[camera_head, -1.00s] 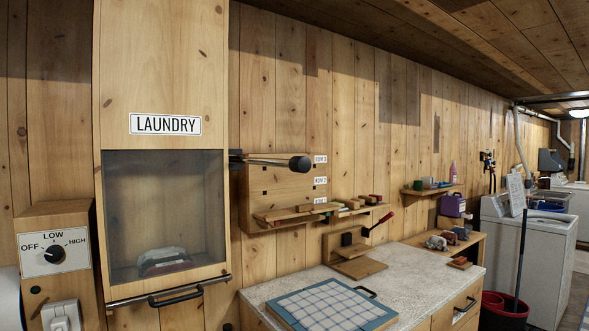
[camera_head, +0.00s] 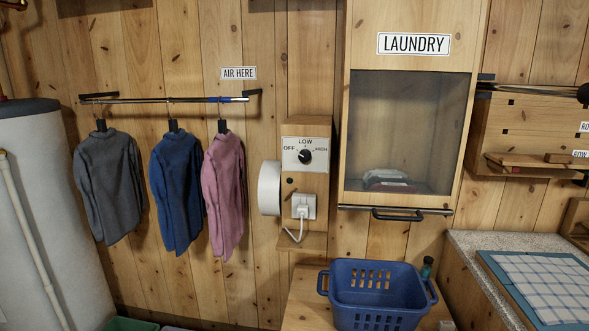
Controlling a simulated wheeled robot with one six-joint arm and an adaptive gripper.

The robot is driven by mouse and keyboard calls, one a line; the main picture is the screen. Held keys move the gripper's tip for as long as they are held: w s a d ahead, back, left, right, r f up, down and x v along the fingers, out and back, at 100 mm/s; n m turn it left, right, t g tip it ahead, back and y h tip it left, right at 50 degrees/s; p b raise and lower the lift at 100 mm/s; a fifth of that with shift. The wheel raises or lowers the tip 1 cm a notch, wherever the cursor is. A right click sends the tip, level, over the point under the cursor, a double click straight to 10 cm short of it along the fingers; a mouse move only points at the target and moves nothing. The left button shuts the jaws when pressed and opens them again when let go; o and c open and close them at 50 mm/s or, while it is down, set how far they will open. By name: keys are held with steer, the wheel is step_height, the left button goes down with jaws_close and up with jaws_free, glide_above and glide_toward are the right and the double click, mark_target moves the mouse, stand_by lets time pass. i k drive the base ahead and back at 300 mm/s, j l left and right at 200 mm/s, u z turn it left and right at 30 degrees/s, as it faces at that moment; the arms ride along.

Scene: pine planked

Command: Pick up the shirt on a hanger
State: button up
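Three shirts on hangers hang from a wall rail (camera_head: 150,100) at the left. The grey shirt (camera_head: 108,185) is leftmost, the blue shirt (camera_head: 177,195) is in the middle, and the pink shirt (camera_head: 223,190) is at the right. Each hangs upright below a dark hanger top with a hook over the rail. The blue and pink shirts are close together; a wider gap separates the grey one. My gripper is not in view.
A white tank (camera_head: 45,210) stands left of the shirts. A control box (camera_head: 306,180) with a dial and a round white part is to their right. A blue basket (camera_head: 377,293) sits on a low wooden surface below the laundry cabinet (camera_head: 408,130). A countertop (camera_head: 480,250) is at right.

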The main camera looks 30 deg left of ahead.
mark_target(223, 187)
steer(key=j+u, duration=0.2)
steer(key=j, duration=0.4)
steer(key=i+j+u, duration=0.2)
steer(key=j, duration=0.4)
steer(key=j+u, duration=0.2)
steer(key=j, duration=0.4)
